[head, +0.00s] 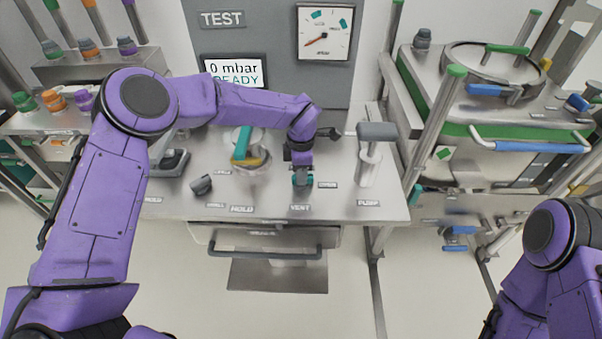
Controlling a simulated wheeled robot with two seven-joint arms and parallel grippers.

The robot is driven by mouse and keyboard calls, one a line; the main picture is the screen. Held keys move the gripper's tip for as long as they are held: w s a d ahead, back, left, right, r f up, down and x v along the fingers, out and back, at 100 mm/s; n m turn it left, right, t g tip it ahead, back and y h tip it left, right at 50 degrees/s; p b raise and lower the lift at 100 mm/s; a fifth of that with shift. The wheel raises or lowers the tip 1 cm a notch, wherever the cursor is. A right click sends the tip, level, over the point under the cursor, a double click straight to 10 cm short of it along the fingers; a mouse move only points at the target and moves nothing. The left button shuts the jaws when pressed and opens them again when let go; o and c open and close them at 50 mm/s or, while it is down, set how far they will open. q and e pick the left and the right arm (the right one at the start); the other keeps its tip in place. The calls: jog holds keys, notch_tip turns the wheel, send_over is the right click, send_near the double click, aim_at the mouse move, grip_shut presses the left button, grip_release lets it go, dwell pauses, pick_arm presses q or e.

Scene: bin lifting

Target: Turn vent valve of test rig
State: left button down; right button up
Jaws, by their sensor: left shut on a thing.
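The test rig's grey bench (270,207) stands in front of me, with a VENT label (300,208) near its front edge. My left gripper (302,177) points down just behind that label. It is shut on the vent valve (303,182), of which only a small teal part shows; the gripper hides the rest, so its turn angle cannot be told. The display (235,72) reads 0 mbar READY, partly covered by my arm. The dial gauge (325,33) has a red needle pointing to lower left. My right gripper is out of view; only its arm shows at lower right.
Right of the valve stands the pump (369,165) with a grey handle. Left of it are a round fixture (250,165) with a teal bar and a small dark knob (201,185). A drawer handle (265,254) juts out below. A steel cart (500,100) stands at right.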

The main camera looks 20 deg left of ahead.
pick_arm(q)
jog(key=n+b, duration=0.2)
jog(key=n, duration=0.2)
jog(key=shift+f, duration=0.15)
jog(key=n+b, duration=0.2)
jog(key=n, duration=0.2)
jog(key=shift+n, duration=0.4)
jog(key=n+b, duration=0.3)
jog(key=n, duration=0.1)
jog(key=shift+n+b, duration=0.85)
jog(key=shift+n, duration=0.95)
jog(key=shift+r, duration=0.2)
jog(key=c, duration=0.9)
grip_release()
